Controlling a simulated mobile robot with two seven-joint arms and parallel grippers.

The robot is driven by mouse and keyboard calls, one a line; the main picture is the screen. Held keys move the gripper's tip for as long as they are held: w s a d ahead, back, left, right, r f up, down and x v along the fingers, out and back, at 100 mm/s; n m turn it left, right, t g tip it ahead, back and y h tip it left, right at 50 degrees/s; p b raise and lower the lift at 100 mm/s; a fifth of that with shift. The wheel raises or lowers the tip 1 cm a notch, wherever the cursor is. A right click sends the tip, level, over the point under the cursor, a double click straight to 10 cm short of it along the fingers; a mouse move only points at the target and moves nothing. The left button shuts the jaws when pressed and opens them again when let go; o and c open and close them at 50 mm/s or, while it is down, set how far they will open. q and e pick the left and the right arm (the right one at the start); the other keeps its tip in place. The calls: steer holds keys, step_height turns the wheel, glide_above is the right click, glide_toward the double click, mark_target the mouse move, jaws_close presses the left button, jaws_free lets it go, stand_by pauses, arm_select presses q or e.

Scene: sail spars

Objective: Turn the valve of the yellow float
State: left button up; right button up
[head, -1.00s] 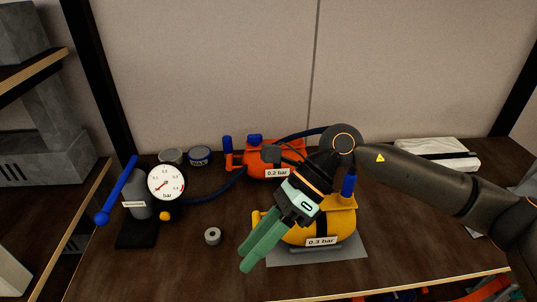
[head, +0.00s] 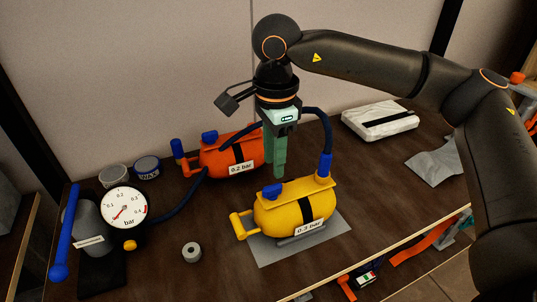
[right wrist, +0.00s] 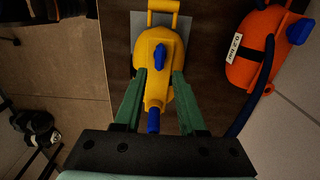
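The yellow float (head: 290,218) lies on a grey mat (head: 335,232) on the dark table, labelled 0.3 bar. Its blue valve knob (head: 272,191) is on top; it also shows in the right wrist view (right wrist: 159,56), roughly lengthwise on the float. A blue hose fitting (head: 324,166) stands at the float's right end. My right gripper (head: 279,172) points down above and behind the float, its green fingers close to it in the head view. The right wrist view shows the fingers (right wrist: 158,82) apart, nothing held, with the float beyond them. My left gripper is out of view.
An orange float (head: 225,158), labelled 0.2 bar, lies behind left. A blue hose (head: 183,208) runs from the pump gauge (head: 124,208). A grey ring (head: 192,252) and tins (head: 147,168) are left. A white package (head: 378,121) lies back right.

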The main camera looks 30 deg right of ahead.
mark_target(272, 185)
step_height(272, 185, down, 6)
steer(key=b, duration=0.4)
steer(key=shift+f, duration=0.45)
steer(key=shift+w+f+b, duration=0.1)
steer(key=shift+f+b, duration=0.05)
steer(key=shift+b, duration=0.25)
steer(key=shift+c, duration=0.2)
steer(key=c, duration=0.3)
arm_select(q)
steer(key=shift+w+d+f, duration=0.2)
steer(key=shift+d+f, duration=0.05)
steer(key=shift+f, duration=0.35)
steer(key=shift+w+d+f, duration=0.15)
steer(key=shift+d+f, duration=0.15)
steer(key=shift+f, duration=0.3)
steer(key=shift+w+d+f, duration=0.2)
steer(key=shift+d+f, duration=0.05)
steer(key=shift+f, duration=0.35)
arm_select(e)
jaws_close()
